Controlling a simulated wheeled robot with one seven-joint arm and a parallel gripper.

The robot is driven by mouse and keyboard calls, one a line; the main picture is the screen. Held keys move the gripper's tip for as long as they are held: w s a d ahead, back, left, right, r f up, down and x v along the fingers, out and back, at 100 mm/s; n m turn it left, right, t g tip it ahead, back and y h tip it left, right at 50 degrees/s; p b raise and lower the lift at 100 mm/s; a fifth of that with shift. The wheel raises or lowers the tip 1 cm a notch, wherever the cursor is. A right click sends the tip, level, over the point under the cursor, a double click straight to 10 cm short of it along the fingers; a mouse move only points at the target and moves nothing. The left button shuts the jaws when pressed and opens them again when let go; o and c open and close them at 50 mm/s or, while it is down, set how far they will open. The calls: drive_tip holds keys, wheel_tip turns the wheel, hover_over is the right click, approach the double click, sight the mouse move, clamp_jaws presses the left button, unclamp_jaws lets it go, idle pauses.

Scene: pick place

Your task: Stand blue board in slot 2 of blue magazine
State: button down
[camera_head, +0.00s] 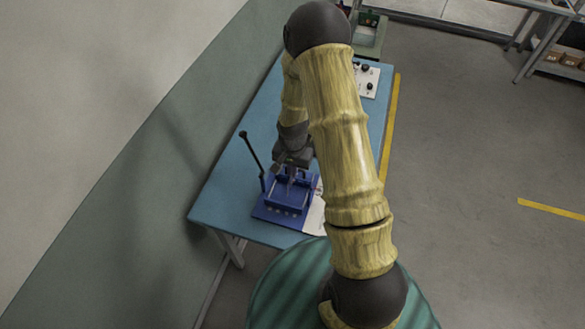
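The blue magazine (284,208) stands on the blue table near its front end. It looks like a boxy blue frame with raised sides on a flat blue base. My gripper (291,178) points down over the back part of the magazine, with its fingertips at or just above it. The fingers are too small here to tell whether they are open or shut. I cannot make out the blue board apart from the magazine, and the slots are too small to tell apart.
A black lever or post (252,153) rises at the magazine's left. A white sheet (314,216) lies at its right. A white panel with dark knobs (367,80) and a green device (370,33) stand farther back. The blue table (228,190) is bare at left.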

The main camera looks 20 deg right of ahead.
sight(292, 183)
drive_tip(key=shift+f+b, duration=1.4)
drive_tip(key=shift+f, duration=0.85)
drive_tip(key=shift+a+f+b, duration=0.15)
drive_tip(key=shift+f+b, duration=0.15)
drive_tip(key=shift+f, duration=0.4)
drive_tip(key=shift+s+d+b, duration=0.1)
drive_tip(key=shift+d+b, duration=0.1)
drive_tip(key=shift+b, duration=0.1)
drive_tip(key=shift+a, duration=0.1)
drive_tip(key=shift+f+b, duration=0.65)
drive_tip(key=shift+f, duration=0.25)
drive_tip(key=c, duration=1.6)
unclamp_jaws()
drive_tip(key=shift+c, duration=1)
